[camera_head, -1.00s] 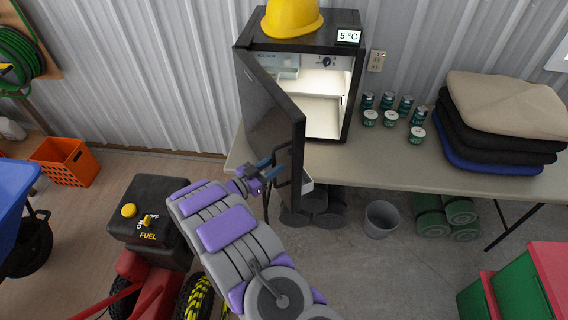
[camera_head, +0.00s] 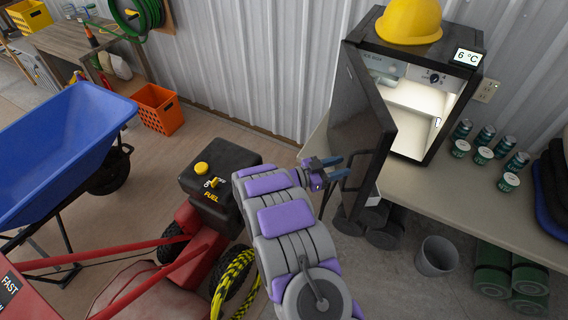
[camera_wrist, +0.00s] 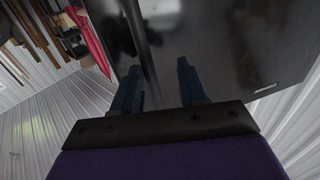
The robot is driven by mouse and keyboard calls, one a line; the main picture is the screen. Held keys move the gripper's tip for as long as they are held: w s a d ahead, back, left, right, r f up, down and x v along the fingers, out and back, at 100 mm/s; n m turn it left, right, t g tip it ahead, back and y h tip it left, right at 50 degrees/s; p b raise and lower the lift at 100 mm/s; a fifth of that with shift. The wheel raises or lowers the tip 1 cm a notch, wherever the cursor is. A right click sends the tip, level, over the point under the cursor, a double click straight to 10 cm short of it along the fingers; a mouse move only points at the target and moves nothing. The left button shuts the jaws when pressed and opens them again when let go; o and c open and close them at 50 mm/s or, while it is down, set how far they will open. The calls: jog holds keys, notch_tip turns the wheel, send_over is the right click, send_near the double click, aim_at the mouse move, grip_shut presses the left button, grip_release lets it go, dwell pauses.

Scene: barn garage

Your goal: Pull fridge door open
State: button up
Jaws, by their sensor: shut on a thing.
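The small black fridge (camera_head: 455,92) stands on the table with its lit inside showing. Its dark door (camera_head: 359,110) is swung open toward the left. My gripper (camera_head: 338,168) is at the handle on the door's outer face, with its blue fingers shut around the handle. In the wrist view, the dark handle bar (camera_wrist: 147,45) runs between the two fingers of my gripper (camera_wrist: 158,85). The glossy door front (camera_wrist: 225,45) fills the upper right there. The exact contact on the handle is partly hidden by the fingers.
A yellow hard hat (camera_head: 408,20) sits on the fridge, and several cans (camera_head: 485,145) stand right of it on the table (camera_head: 420,195). A red machine with a black fuel tank (camera_head: 215,185) stands left of my arm. A grey bin (camera_head: 437,257) is below the table.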

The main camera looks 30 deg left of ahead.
jog(key=s+a, duration=0.4)
jog(key=a, duration=0.4)
jog(key=s+a+b, duration=0.1)
jog(key=s+a, duration=0.2)
jog(key=a, duration=0.5)
jog(key=shift+s, duration=0.4)
dwell(1.0)
jog(key=shift+d, duration=0.1)
dwell(0.3)
